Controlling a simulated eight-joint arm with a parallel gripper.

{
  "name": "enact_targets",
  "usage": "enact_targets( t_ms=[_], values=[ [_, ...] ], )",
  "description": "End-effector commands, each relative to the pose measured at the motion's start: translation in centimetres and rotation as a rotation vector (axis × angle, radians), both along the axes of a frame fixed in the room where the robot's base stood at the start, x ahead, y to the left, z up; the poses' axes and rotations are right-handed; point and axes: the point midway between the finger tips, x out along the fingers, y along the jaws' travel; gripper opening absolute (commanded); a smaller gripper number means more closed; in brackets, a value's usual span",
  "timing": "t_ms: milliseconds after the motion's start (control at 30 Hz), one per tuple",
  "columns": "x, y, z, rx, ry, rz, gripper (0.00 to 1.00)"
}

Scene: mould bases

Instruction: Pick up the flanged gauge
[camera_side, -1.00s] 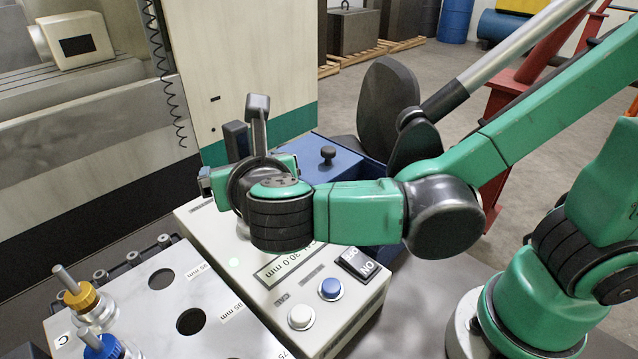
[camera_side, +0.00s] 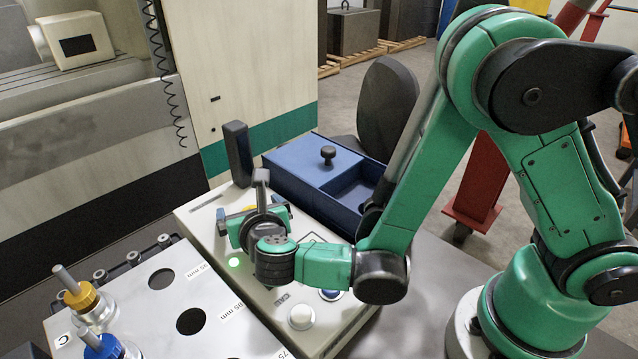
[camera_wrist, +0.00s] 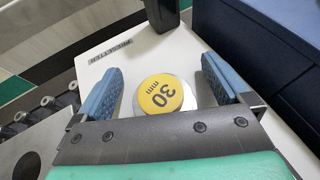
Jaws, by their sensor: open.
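A round gauge with a yellow top marked "30 mm" and a wider silver rim shows in the wrist view (camera_wrist: 160,96). It sits on the white presetter box (camera_wrist: 150,42). Whether the fingertips are down at the gauge's height I cannot tell.
A dark upright post (camera_side: 236,153) stands on the box behind the gauge. A blue tray (camera_side: 290,180) with a black knob lies to the right. A metal plate with holes (camera_side: 150,315) at left holds yellow and blue topped pieces. A green light glows on the box.

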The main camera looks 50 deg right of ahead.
Motion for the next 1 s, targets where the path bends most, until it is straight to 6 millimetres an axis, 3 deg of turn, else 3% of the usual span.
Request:
enact_targets(
  t_ms=[267, 367, 600, 633, 1000],
  values=[
    [0.29, -0.11, -0.13, 0.0, 0.0, 0.001, 0.96],
    [0.29, -0.11, -0.12, 0.0, 0.0, 0.001, 0.74],
    [0.28, -0.11, -0.11, 0.0, 0.0, 0.001, 0.05],
    [0.28, -0.11, -0.11, 0.0, 0.0, 0.001, 0.0],
    [0.29, -0.11, 0.04, -0.001, -0.001, 0.001, 0.0]
  ],
)
